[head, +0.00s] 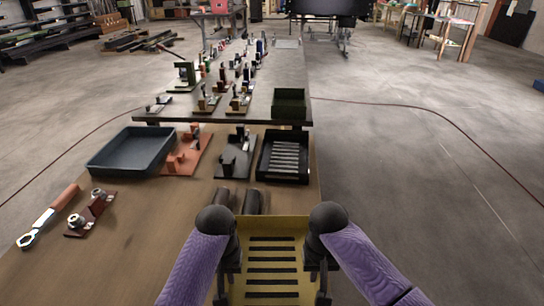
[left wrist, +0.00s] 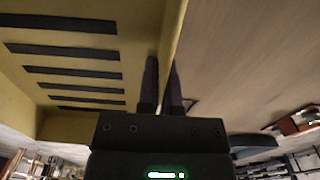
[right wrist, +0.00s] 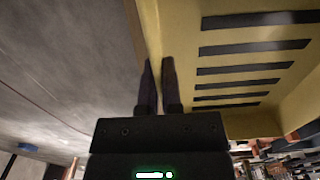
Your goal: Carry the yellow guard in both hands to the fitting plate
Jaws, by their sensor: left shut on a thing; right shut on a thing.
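The yellow guard (head: 272,227), a slotted panel with raised side walls, is at the bottom centre of the head view, partly cut off. My left gripper (head: 221,288) is shut on its left wall; the left wrist view shows the fingers (left wrist: 161,88) on both sides of the wall. My right gripper (head: 322,286) is shut on the right wall, with its fingers (right wrist: 157,88) astride it in the right wrist view. Dark and red plates with brackets lie ahead, but I cannot tell which is the fitting plate.
On the brown bench stand a grey tray (head: 103,166), a red plate (head: 178,168), a dark plate (head: 229,170) and a black slotted tray (head: 266,173). Two dark cylinders (head: 257,200) lie just ahead of the guard. A wrench (head: 50,214) lies at left. Floor is open at right.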

